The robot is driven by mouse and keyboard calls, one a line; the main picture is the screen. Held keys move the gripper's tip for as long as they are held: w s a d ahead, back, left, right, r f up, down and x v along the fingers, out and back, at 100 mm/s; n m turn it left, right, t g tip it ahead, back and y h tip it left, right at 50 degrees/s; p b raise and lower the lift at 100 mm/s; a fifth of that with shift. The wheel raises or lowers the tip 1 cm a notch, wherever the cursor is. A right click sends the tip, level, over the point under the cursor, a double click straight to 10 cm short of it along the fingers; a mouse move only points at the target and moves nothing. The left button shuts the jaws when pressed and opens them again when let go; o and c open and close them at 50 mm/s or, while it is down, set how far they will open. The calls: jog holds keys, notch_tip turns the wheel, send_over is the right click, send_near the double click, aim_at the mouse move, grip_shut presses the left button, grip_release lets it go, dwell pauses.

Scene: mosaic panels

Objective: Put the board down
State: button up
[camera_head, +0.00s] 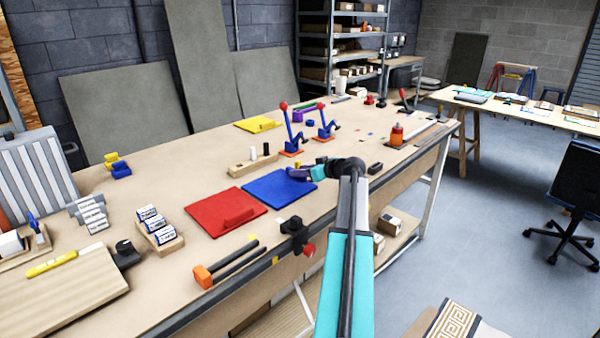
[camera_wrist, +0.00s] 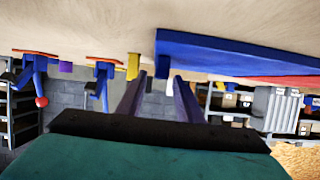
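A blue board (camera_head: 275,189) lies flat on the workbench, beside a red board (camera_head: 225,212) with a raised handle. My gripper (camera_head: 303,173) is low over the blue board's far right part. In the wrist view, which is upside down, the blue board (camera_wrist: 225,52) appears with its upright blue handle (camera_wrist: 163,67) between my two fingers. My gripper (camera_wrist: 160,80) looks open, with a gap between a finger and the handle. I cannot tell whether the other finger touches it. In the head view my wrist partly hides the handle.
A wooden block with pegs (camera_head: 253,160) stands behind the boards. Blue toggle clamps (camera_head: 292,132) and a yellow board (camera_head: 258,124) are farther back. A black clamp (camera_head: 295,230) sits at the front edge. An orange-headed mallet (camera_head: 204,277) lies front left.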

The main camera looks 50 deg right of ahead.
dwell(0.3)
jog(key=b+v, duration=0.2)
jog(key=v, duration=1)
jog(key=shift+r, duration=0.1)
jog(key=shift+o, duration=0.4)
